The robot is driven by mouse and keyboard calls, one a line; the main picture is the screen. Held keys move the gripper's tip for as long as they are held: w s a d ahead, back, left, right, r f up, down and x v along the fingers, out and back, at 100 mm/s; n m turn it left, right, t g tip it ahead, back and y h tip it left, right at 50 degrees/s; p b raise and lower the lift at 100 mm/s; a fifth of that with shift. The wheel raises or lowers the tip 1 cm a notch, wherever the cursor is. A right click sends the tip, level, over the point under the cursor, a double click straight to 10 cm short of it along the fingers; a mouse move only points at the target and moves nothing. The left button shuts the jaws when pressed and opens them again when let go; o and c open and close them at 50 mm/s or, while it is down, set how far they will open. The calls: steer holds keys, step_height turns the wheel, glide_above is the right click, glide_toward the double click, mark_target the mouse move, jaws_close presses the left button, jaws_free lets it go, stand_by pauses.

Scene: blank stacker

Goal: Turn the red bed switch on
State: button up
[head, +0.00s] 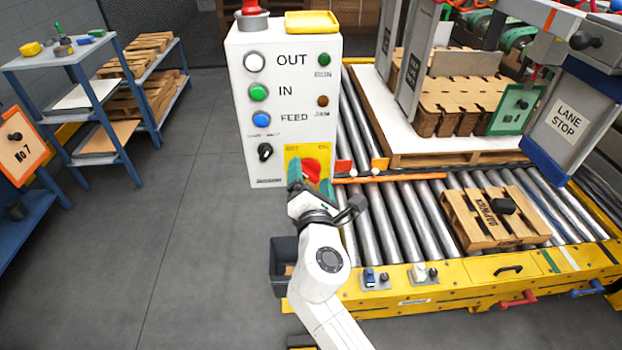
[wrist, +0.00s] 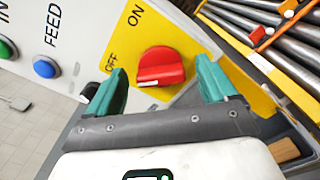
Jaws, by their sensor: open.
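The red bed switch (head: 312,168) is a rotary knob on a yellow plate (head: 293,151), low on the front of the white control box (head: 240,138). In the wrist view, the red knob (wrist: 160,66) sits beside the printed words OFF and ON. A short white mark shows at its lower left edge, on the side nearer OFF. My gripper (head: 310,176) is open with its teal fingers in front of the plate. In the wrist view, one finger is left of the knob and one right, with gaps visible. Contact with the plate cannot be told.
The box also carries white, green and blue buttons, a black selector (head: 265,152) and a red top button (head: 251,8). A roller conveyor (head: 385,215) with a wooden pallet (head: 497,218) lies to the right. Blue shelving (head: 130,160) stands left; the grey floor between is clear.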

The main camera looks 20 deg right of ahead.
steer(key=c, duration=1.1)
steer(key=shift+o, duration=0.2)
steer(key=shift+f+m, duration=0.15)
steer(key=shift+m, duration=0.15)
steer(key=m+b, duration=0.3)
steer(key=shift+f, duration=0.2)
steer(key=m+b, duration=0.3)
steer(key=m, duration=0.1)
steer(key=shift+f+m, duration=0.1)
steer(key=shift+m, duration=0.3)
steer(key=m+b, duration=0.4)
steer(key=shift+f+m, duration=0.15)
steer(key=shift+m, duration=0.15)
steer(key=m+b, duration=0.3)
steer(key=m, duration=0.1)
steer(key=shift+m, duration=0.4)
